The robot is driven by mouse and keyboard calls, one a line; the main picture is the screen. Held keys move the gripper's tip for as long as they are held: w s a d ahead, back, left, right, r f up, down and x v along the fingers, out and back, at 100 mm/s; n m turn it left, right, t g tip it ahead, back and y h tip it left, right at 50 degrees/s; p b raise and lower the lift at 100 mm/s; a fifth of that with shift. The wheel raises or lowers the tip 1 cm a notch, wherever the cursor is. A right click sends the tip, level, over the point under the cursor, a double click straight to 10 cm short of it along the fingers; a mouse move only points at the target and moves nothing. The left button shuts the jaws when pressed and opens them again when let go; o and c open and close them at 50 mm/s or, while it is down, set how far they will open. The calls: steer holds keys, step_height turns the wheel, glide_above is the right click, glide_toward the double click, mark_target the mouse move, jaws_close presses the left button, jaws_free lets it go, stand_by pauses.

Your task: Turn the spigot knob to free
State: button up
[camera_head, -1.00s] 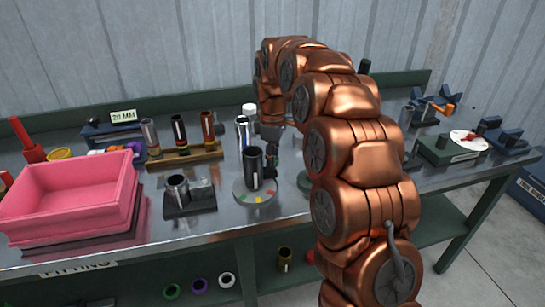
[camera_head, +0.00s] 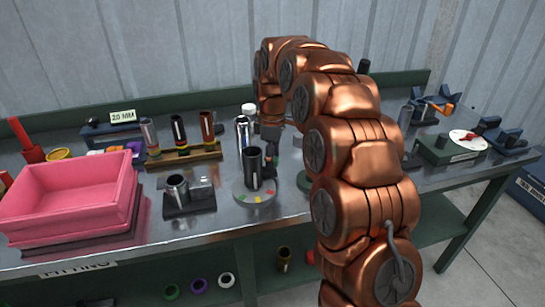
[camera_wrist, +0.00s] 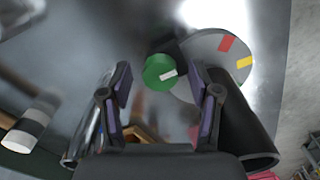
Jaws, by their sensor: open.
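A round green knob with a white mark (camera_wrist: 160,72) shows in the wrist view, between my fingertips as seen from above. It sits beside a grey disc with red and yellow patches (camera_wrist: 214,50). In the head view this disc (camera_head: 240,194) bears an upright black cylinder (camera_head: 253,168). My gripper (camera_wrist: 159,88) is open, with a finger on either side of the knob in the picture. I see no clear contact, and its height above the knob is hard to tell. In the head view my arm hides part of the gripper and knob area.
A chrome tube (camera_head: 242,132) stands close behind the black cylinder. A pink bin (camera_head: 68,200) and a dark block with a metal ring (camera_head: 190,202) are to the left. A rack of tubes (camera_head: 184,157) stands behind. A green box with a white dial (camera_head: 468,140) is at the right.

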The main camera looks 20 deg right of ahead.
steer(key=shift+r, duration=0.1)
step_height(320, 180, up, 12)
stand_by(0.8)
stand_by(0.3)
